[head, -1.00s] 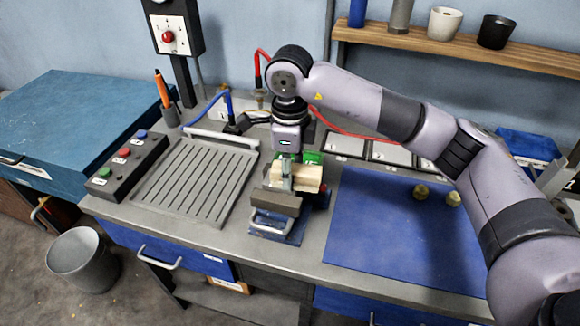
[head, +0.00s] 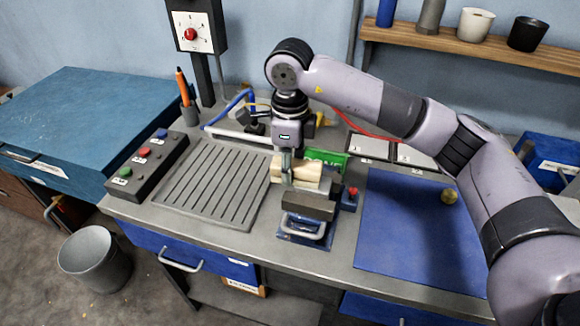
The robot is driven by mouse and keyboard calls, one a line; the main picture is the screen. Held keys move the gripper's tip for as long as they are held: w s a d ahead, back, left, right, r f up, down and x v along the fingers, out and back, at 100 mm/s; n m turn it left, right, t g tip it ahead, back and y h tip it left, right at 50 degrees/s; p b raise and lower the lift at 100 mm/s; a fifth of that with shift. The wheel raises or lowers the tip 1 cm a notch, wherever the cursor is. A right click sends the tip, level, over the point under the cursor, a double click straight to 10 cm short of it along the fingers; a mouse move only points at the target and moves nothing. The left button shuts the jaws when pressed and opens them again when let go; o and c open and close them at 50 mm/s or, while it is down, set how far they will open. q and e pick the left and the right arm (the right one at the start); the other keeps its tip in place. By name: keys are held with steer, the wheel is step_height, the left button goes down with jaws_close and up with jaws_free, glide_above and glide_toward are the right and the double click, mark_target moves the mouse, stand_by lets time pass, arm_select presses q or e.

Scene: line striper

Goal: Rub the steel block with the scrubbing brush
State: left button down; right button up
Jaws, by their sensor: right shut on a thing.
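My right gripper (head: 287,176) is shut on a pale wooden piece, which looks like the scrubbing brush (head: 309,173). It holds the brush over the back left of a small blue vise-like fixture (head: 296,239) on the grey bench. A dark grey metal block (head: 308,204), which looks like the steel block, lies at the front of this fixture, just in front of the brush. The brush's underside is hidden, so I cannot tell what it touches. My left gripper is not in view.
A ribbed grey tray (head: 214,185) and a button box (head: 146,166) lie to the left. A green box (head: 327,160) stands behind the brush. A blue mat (head: 400,235) with a brass-coloured piece (head: 448,196) lies to the right, partly under my arm.

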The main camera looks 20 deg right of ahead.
step_height(320, 180, up, 4)
steer(key=shift+s+d+r+p, duration=0.1)
steer(key=shift+d+r+p, duration=0.1)
steer(key=shift+p, duration=0.65)
steer(key=shift+r+p, duration=0.35)
steer(key=shift+r, duration=0.4)
steer(key=shift+a+r+p, duration=0.2)
steer(key=shift+r+p, duration=0.2)
steer(key=shift+r, duration=0.75)
steer(key=shift+d, duration=0.1)
